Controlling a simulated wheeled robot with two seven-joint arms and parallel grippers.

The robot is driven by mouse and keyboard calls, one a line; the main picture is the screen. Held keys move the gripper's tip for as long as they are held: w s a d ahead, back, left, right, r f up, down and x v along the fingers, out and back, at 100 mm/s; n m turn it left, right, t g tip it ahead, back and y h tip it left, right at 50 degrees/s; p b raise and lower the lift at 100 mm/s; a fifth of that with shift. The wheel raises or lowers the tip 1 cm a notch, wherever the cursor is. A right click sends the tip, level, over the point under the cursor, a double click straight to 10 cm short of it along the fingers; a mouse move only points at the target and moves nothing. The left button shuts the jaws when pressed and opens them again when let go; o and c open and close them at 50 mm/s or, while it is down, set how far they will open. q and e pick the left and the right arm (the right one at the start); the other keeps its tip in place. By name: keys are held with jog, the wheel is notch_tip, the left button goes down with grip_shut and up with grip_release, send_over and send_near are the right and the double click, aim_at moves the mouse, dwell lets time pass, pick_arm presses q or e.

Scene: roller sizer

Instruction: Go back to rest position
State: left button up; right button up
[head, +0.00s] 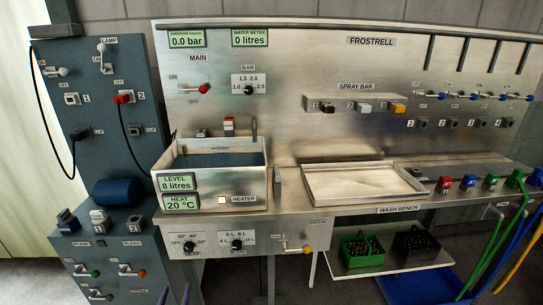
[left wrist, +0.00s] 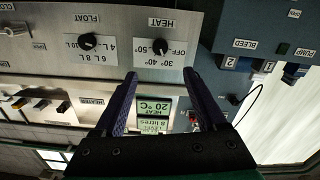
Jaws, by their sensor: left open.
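My left gripper (head: 174,294) shows only as two dark purple finger tips at the bottom edge of the head view, below the control panel with the heat and float knobs. In the left wrist view the gripper (left wrist: 160,74) is open, its two fingers apart with nothing between them. That upside-down view has the heat knob (left wrist: 160,46) just beyond the finger tips and the float knob (left wrist: 88,42) to the left. My right gripper is in neither view.
The steel wash bench (head: 470,203) carries a sink (head: 205,190) reading 8 litres and 20 °C, and an empty tray (head: 362,196). A dark lamp and pump cabinet (head: 115,165) stands left. Green (head: 362,262) and black (head: 415,258) crates sit on a lower shelf. Coloured hoses (head: 500,250) hang right.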

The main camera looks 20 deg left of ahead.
pick_arm(q)
jog(key=s+d+f+m+g+h, duration=0.2)
jog(key=s+d+f+g, duration=0.15)
jog(key=f, duration=0.45)
jog(key=s+d+f+m+g+h, duration=0.15)
jog(key=s+d+f, duration=0.25)
jog(key=f, duration=0.4)
jog(key=s+d+f+m+g+h, duration=0.1)
jog(key=s+d+f+g+h, duration=0.2)
jog(key=f, duration=0.5)
jog(key=s+d+f+m+g, duration=0.1)
jog(key=s+f+g, duration=0.3)
jog(key=s, duration=0.6)
jog(key=s+d+f+m+g, duration=0.1)
jog(key=s+f+g, duration=0.3)
jog(key=s, duration=0.7)
notch_tip(320, 180, down, 2)
jog(key=shift+s+f+m+y, duration=0.2)
jog(key=shift+m+y, duration=0.15)
jog(key=shift+m, duration=0.5)
